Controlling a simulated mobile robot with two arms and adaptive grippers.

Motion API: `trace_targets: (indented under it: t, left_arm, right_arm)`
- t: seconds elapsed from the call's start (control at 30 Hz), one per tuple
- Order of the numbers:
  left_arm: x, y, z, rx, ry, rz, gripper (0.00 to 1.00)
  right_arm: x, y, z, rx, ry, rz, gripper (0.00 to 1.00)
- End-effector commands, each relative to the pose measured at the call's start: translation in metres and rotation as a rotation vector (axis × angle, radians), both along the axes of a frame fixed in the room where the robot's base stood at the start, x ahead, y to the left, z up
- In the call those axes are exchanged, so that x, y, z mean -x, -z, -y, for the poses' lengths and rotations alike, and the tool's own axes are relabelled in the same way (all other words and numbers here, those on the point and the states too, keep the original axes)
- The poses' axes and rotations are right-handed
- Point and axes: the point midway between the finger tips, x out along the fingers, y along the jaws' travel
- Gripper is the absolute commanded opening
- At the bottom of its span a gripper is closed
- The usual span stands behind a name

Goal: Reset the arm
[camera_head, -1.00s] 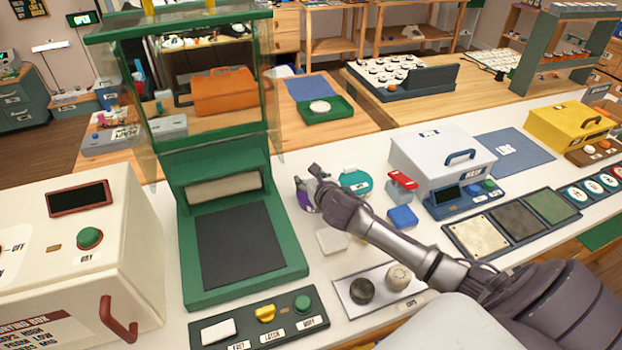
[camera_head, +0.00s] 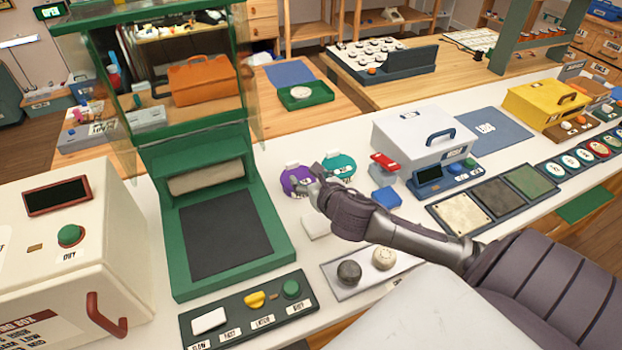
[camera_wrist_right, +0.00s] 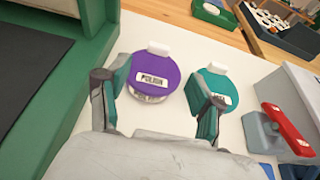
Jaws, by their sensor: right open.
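My right arm reaches in from the right in the head view, with its gripper (camera_head: 312,180) over the white bench. The right gripper is open and empty in the right wrist view (camera_wrist_right: 158,95), its two fingers apart. A purple round item (camera_wrist_right: 155,76) with a label lies ahead, between the fingers in that picture; it also shows in the head view (camera_head: 292,180). A teal round item (camera_wrist_right: 218,88) lies to its right, partly behind the right finger. I cannot tell whether the gripper touches either. My left gripper is not in view.
A green press-like frame (camera_head: 183,272) stands left of the gripper. A white box (camera_head: 418,138) with a blue handle and a red-topped block (camera_head: 384,162) stand right. A tray with two round knobs (camera_head: 345,291) lies in front. A cream drying box (camera_head: 60,265) is far left.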

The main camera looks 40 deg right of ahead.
Motion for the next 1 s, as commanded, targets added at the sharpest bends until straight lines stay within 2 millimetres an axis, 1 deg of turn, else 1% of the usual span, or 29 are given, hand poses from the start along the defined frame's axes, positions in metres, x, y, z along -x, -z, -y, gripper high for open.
trace_targets:
  t: [0.03, 0.17, 0.7, 0.77, 1.0]
  left_arm:
    - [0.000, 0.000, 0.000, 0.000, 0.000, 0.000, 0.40]
    - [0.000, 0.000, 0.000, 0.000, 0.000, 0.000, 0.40]
    - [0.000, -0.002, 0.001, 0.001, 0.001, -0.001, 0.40]
    - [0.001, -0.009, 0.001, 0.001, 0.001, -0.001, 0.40]
    - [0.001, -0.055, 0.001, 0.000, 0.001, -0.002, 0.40]
  right_arm:
    - [0.004, -0.002, -0.001, 0.001, -0.001, 0.000, 0.66]
    - [0.008, -0.004, -0.003, 0.001, -0.001, 0.001, 0.66]
    - [0.008, -0.006, -0.002, 0.000, -0.001, 0.001, 0.66]
    - [0.008, -0.013, -0.002, 0.000, -0.001, 0.001, 0.66]
    - [0.008, -0.059, -0.002, 0.000, -0.001, 0.001, 0.66]
